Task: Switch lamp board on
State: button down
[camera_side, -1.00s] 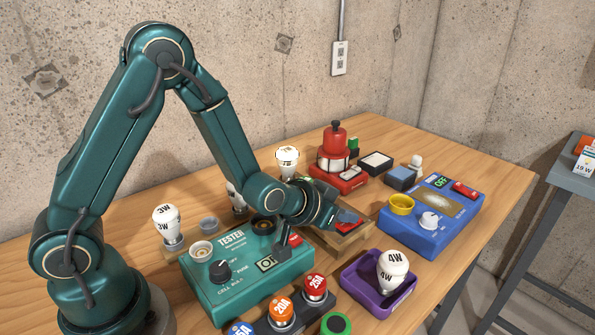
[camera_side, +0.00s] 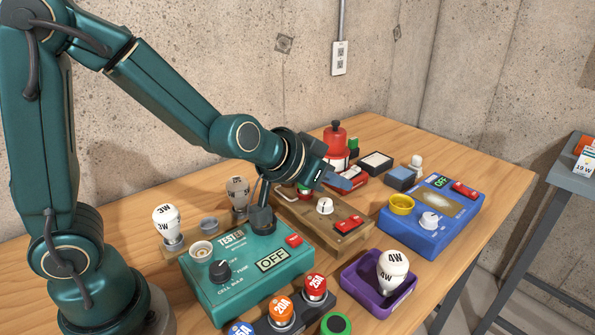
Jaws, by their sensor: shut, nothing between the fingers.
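The wooden board (camera_side: 312,222), which I take to be the lamp board, lies in the middle of the table. It has a round white disc (camera_side: 325,206) with a dark mark and a red rocker switch (camera_side: 348,225) at its front right; I cannot tell the rocker's position. My gripper (camera_side: 346,182) is shut and empty, above and behind the rocker, apart from it. The gripper and wrist cover the back of the board and any bulb there, so I cannot tell whether a lamp is lit.
A green tester box (camera_side: 225,285) reading OFF stands in front left. A blue box (camera_side: 425,235), also reading OFF, is at right. A purple tray (camera_side: 352,285) holds a 4W bulb (camera_side: 391,270). A red cylinder (camera_side: 335,140) stands behind my gripper.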

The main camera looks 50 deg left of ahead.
jog(key=shift+s+r, duration=1.2)
jog(key=shift+r, duration=0.3)
jog(key=s+r+m+t+h, duration=0.1)
jog(key=s+r+h, duration=0.1)
jog(key=s+r, duration=0.4)
jog(key=s+a+f+g+y, duration=0.2)
jog(key=s+f+g, duration=0.4)
jog(key=s, duration=0.6)
jog(key=shift+a+f+n, duration=0.4)
jog(key=shift+a+f, duration=0.05)
jog(key=shift+f, duration=0.15)
